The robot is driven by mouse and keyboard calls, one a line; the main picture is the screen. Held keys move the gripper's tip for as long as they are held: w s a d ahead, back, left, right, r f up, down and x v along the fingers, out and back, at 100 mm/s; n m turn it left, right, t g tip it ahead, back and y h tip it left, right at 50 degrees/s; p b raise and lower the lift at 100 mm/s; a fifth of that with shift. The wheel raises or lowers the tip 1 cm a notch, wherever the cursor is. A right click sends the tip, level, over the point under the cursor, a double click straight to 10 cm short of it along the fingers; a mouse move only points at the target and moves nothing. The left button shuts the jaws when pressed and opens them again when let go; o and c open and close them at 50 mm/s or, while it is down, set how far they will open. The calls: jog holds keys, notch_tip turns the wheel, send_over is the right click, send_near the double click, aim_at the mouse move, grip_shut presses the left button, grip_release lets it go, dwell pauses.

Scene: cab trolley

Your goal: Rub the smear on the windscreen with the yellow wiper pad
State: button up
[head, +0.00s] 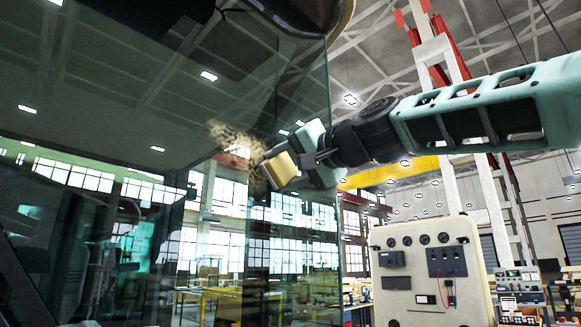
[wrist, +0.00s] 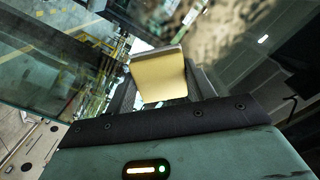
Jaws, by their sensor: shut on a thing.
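The windscreen (head: 130,120) is a large, tinted glass pane filling the left of the head view. A brown, speckled smear (head: 238,143) is on it near its right edge; in the wrist view the smear (wrist: 205,30) shows blurred beyond the pad. My gripper (head: 300,160) is shut on the yellow wiper pad (head: 280,168). The pad is at the lower right of the smear, overlapping its edge in the head view. The wrist view shows the pad (wrist: 160,78) between the fingers. I cannot tell whether the pad touches the glass.
A cream control cabinet (head: 430,270) with dials stands at the lower right. A red and white frame (head: 455,80) rises behind my arm. The glass ends at a vertical right edge (head: 335,240). A dark rounded part (head: 300,12) hangs at the top.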

aim_at(219, 151)
jog(key=shift+s+a+p, duration=1.25)
jog(key=shift+s+a, duration=0.6)
jog(key=shift+s, duration=0.3)
jog(key=shift+s+a+r+p, duration=0.2)
jog(key=shift+s+a+p, duration=0.5)
jog(key=shift+p, duration=0.35)
jog(key=shift+s+a+f+p, duration=0.1)
jog(key=shift+s+a+p, duration=0.3)
jog(key=shift+s+p, duration=0.25)
jog(key=shift+s+a+p, duration=0.4)
jog(key=shift+s+p, duration=0.05)
jog(key=shift+p, duration=0.65)
jog(key=p, duration=0.1)
jog(key=s+a+p, duration=0.1)
jog(key=p, duration=0.1)
jog(key=shift+s+a, duration=0.15)
jog(key=shift+s, duration=0.15)
jog(key=shift+s+a+p, duration=0.1)
jog(key=shift+p, duration=0.35)
